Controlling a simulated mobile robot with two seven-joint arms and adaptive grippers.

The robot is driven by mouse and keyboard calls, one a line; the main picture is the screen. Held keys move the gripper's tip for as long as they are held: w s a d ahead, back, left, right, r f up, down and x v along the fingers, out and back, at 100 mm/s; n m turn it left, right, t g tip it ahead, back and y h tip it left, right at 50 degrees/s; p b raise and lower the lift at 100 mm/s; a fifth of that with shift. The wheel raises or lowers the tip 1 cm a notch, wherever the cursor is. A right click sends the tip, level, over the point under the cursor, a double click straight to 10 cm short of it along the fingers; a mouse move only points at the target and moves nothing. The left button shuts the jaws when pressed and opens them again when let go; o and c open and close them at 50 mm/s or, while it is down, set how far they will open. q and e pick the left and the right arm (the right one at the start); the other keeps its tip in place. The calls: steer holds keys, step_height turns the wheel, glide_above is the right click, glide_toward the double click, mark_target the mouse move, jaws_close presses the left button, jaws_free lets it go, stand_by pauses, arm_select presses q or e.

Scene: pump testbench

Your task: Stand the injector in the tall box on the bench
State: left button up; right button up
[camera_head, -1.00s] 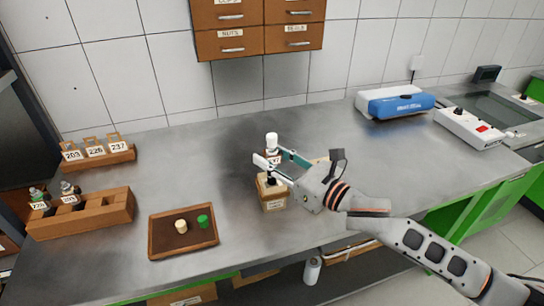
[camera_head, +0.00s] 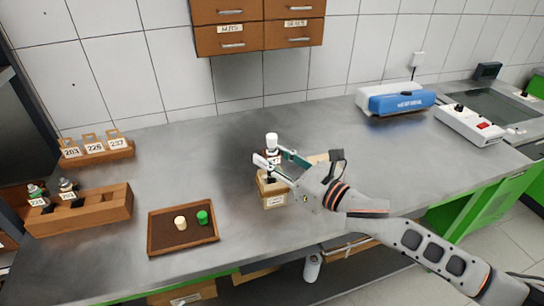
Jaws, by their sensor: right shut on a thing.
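The injector (camera_head: 271,140), with a white top and a dark reddish body, stands about upright in my right gripper (camera_head: 272,165). The gripper is shut on it, and the fingers hide part of its body. The tall box (camera_head: 274,201) is a small light-brown wooden box with a white label on its front. It stands on the bench directly below the fingers. The injector's lower end is hidden, so I cannot tell how deep it sits in the box. My left gripper is not in view.
A brown tray (camera_head: 157,242) holds a cream piece (camera_head: 181,223) and a green piece (camera_head: 203,217). A wooden rack (camera_head: 105,211) with two bottles stands at left, with a numbered stand (camera_head: 101,158) behind it. A blue-and-white device (camera_head: 398,101) is at back right.

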steer(key=shift+f, duration=0.4)
steer(key=shift+f+b, duration=0.3)
steer(key=shift+f, duration=0.25)
stand_by(0.5)
steer(key=o, duration=1.4)
steer(key=shift+o, duration=0.2)
steer(key=o, duration=0.8)
